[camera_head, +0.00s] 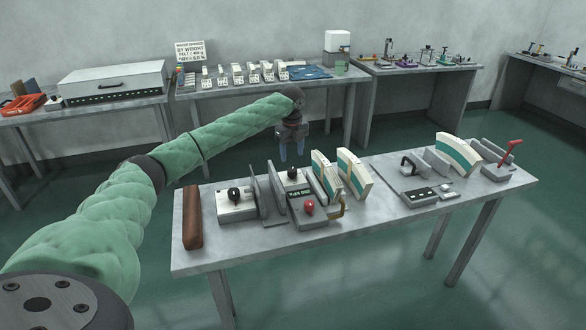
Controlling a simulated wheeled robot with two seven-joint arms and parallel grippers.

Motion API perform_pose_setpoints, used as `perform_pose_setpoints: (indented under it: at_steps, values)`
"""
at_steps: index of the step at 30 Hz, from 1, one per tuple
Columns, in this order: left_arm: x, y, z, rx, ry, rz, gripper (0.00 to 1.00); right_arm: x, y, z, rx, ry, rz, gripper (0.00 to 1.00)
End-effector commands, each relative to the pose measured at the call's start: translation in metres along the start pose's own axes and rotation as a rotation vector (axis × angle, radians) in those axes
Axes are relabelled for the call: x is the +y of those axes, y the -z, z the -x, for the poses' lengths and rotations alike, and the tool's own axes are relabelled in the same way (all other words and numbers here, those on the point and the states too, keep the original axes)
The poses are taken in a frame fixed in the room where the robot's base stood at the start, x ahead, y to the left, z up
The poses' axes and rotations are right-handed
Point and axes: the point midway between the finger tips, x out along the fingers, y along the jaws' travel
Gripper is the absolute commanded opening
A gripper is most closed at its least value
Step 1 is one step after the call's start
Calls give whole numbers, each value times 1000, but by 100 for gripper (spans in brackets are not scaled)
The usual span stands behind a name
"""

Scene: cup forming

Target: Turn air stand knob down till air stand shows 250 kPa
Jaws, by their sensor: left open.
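The air stand (309,220) is a dark grey box near the middle of the front table. Its small display (302,193) shows green characters ending in kPa; the digits are too small to read surely. A red knob (308,207) sits on its front face, and a brass-coloured hook-shaped fitting is at its right. A black ball knob (292,173) stands just behind the display. My left gripper (291,153) hangs above and behind the stand, fingers pointing down, open and empty, touching nothing I can see. My right gripper is not in view.
The front table (365,222) also bears a brown roll (192,217), a grey unit with a black knob (236,205), upright plates, cream-and-teal curved pieces (354,174) beside the stand, and a red-handled device (509,160). Crowded benches line the back wall.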

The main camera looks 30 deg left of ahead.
Motion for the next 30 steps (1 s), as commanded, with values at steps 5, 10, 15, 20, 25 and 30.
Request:
perform_pose_setpoints:
  at_steps: [5, 10, 15, 20, 25, 30]
  values:
    - [0, 1, -26, 0, -3, 0, 56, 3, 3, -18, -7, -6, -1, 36]
    - [0, 1, -49, 0, -2, -1, 56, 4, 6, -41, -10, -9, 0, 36]
    - [0, 1, -63, 0, 0, -1, 56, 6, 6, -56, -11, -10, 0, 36]
    - [0, 1, -68, 0, 0, -1, 56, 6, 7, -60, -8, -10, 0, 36]
    - [0, 1, -68, 0, 0, -1, 56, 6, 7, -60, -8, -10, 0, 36]
    - [0, 1, -68, 0, 0, -1, 28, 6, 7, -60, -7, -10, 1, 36]
